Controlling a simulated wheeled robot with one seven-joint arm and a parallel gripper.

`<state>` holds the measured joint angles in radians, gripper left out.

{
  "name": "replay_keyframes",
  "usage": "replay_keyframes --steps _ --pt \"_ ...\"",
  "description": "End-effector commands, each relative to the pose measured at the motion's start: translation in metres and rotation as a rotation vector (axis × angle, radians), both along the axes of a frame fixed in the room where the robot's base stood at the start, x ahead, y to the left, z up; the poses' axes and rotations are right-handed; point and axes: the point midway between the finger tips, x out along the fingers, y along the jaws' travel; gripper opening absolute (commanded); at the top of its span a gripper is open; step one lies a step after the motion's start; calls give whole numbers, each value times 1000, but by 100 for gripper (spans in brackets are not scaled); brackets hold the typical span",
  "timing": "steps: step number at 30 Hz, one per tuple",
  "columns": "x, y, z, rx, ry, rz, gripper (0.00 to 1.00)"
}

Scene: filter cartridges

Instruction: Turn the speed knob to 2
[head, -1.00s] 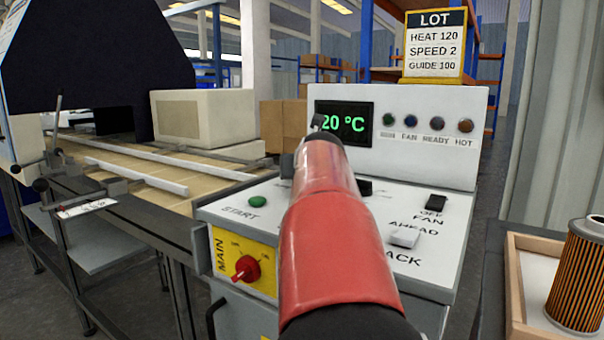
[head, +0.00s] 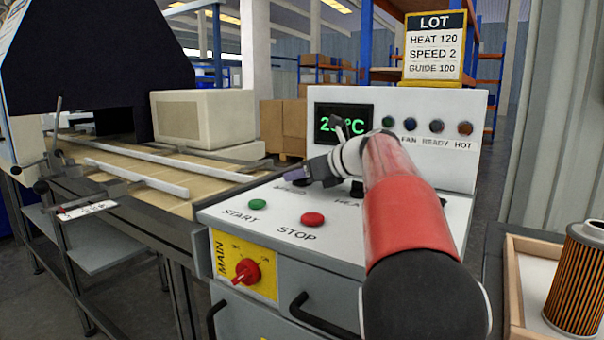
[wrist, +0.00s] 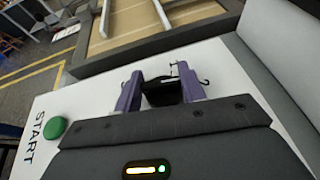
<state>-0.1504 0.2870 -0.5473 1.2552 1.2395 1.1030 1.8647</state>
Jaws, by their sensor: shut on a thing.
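My gripper (head: 297,177) is over the back left of the sloped control panel, beside the heat knob (head: 357,188). In the wrist view my gripper (wrist: 158,86) has its two purple fingers on either side of the black speed knob (wrist: 163,94), shut on it. The fingers cover the knob in the head view, and its label below is only partly readable. I cannot read the knob's pointer or its scale. The lot sign (head: 434,47) reads HEAT 120, SPEED 2, GUIDE 100.
The green START button (head: 257,204) and red STOP button (head: 312,219) are in front of my gripper. The red main switch (head: 246,271) is on the front. A temperature display (head: 343,124) stands behind. A filter cartridge (head: 578,280) stands in a tray at right.

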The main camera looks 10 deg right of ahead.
Motion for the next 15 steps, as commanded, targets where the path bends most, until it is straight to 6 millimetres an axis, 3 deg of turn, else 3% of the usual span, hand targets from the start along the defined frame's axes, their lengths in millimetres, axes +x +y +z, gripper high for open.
replay_keyframes --steps 15 --pt "0 1 -2 -3 3 128 17"
